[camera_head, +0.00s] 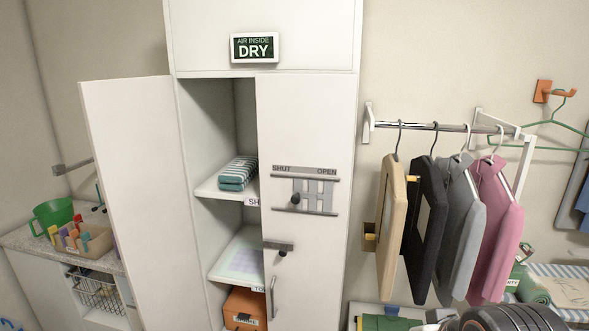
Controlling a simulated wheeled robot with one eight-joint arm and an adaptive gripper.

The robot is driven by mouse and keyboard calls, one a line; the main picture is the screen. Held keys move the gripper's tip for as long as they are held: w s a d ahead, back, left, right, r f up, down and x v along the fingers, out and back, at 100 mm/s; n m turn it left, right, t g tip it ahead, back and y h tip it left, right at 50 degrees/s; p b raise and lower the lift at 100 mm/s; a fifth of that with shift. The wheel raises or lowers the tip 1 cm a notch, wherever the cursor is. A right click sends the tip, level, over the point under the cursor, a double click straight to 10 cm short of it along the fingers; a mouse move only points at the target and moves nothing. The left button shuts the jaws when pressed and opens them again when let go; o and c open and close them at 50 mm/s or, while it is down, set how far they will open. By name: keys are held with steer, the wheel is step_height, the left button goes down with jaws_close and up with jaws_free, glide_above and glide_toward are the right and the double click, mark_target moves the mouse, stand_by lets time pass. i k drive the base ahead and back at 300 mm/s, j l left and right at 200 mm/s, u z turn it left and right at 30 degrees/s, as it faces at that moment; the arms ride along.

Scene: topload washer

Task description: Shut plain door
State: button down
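The plain door (143,205) is the white left-hand door of a tall white cabinet (262,35). It stands open, swung out to the left, and shows no handle on the face in view. The right-hand door (310,130) appears shut and carries a grey slotted latch plate marked SHUT and OPEN (315,194), a lower latch (280,247) and a bar handle (272,297). A dark ribbed part of my arm shows at the bottom right, well away from the plain door. My gripper's fingers are not visible.
Inside the cabinet are folded striped cloth (238,173), shelves and an orange box (245,309). A counter (20,240) with a green mug (52,216) and a tray of coloured items (82,238) is left of the door. Garments hang from a rail (445,128) on the right.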

mark_target(131, 126)
steer(key=j+z, duration=0.15)
steer(key=j, duration=0.5)
steer(key=i+j+z, duration=0.1)
steer(key=j, duration=0.55)
steer(key=j+z, duration=0.15)
steer(key=j, duration=0.5)
steer(key=j+z, duration=0.1)
steer(key=j, duration=0.55)
steer(key=j+z, duration=0.15)
steer(key=j, duration=0.45)
steer(key=k+j+z, duration=0.1)
steer(key=j, duration=0.55)
steer(key=k+j+z, duration=0.15)
steer(key=j, duration=0.45)
